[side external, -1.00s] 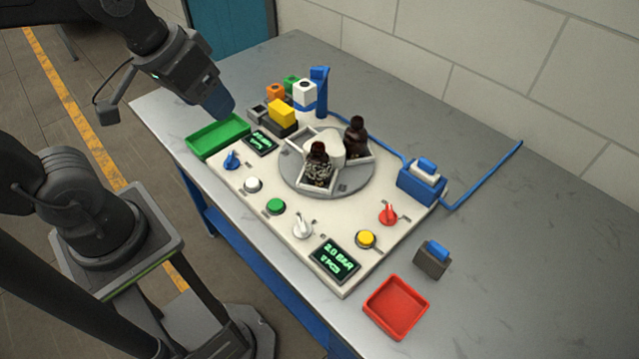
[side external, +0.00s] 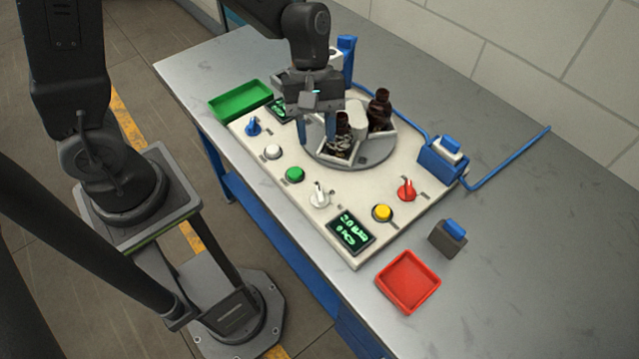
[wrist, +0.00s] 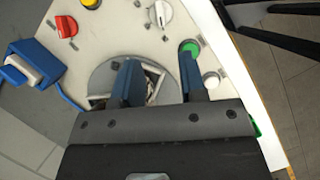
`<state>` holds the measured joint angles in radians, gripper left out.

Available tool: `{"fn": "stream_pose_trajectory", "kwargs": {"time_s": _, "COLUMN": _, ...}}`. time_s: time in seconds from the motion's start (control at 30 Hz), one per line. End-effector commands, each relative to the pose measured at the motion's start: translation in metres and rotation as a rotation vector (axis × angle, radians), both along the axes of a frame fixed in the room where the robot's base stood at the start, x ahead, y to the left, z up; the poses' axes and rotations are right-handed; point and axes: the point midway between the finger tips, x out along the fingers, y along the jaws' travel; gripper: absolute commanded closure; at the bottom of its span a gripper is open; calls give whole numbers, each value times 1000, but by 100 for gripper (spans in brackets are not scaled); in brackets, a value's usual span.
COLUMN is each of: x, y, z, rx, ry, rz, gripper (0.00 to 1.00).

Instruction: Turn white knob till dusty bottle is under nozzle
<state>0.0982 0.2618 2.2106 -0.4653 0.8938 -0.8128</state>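The white knob (side external: 319,195) sits on the cream panel's front, its pointer upward in the side view; it also shows at the top of the wrist view (wrist: 160,13). The grey turntable (side external: 375,158) carries a speckled, dusty-looking brown bottle (side external: 341,148) and a plain dark brown bottle (side external: 379,112), each in a white-walled holder. My gripper (side external: 317,138) is open and empty, pointing down over the turntable's left edge, behind the knob. In the wrist view its two fingers (wrist: 160,60) are wide apart; one hides most of a bottle holder. I cannot make out the nozzle clearly.
A green button (side external: 295,174), white button (side external: 273,152), blue knob (side external: 253,126), yellow button (side external: 382,213) and red knob (side external: 406,189) surround the white knob. Trays, green (side external: 240,101) and red (side external: 408,282), lie beside the panel. A blue post (side external: 347,55) stands behind my gripper.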

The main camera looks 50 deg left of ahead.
Motion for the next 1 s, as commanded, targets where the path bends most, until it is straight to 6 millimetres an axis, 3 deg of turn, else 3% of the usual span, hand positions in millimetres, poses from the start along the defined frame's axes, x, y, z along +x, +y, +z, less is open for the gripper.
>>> {"fn": "stream_pose_trajectory", "kwargs": {"time_s": 0.3, "x": -15, "y": -22, "z": -62, "rx": 3, "ry": 7, "rz": -4, "gripper": 62}}
{"fn": "stream_pose_trajectory", "kwargs": {"time_s": 0.5, "x": -21, "y": -33, "z": -92, "rx": 2, "ry": 5, "rz": -3, "gripper": 62}}
{"fn": "stream_pose_trajectory", "kwargs": {"time_s": 0.7, "x": -23, "y": -37, "z": -105, "rx": 1, "ry": 0, "rz": -3, "gripper": 62}}
{"fn": "stream_pose_trajectory", "kwargs": {"time_s": 1.0, "x": -23, "y": -38, "z": -107, "rx": 1, "ry": 0, "rz": -2, "gripper": 62}}
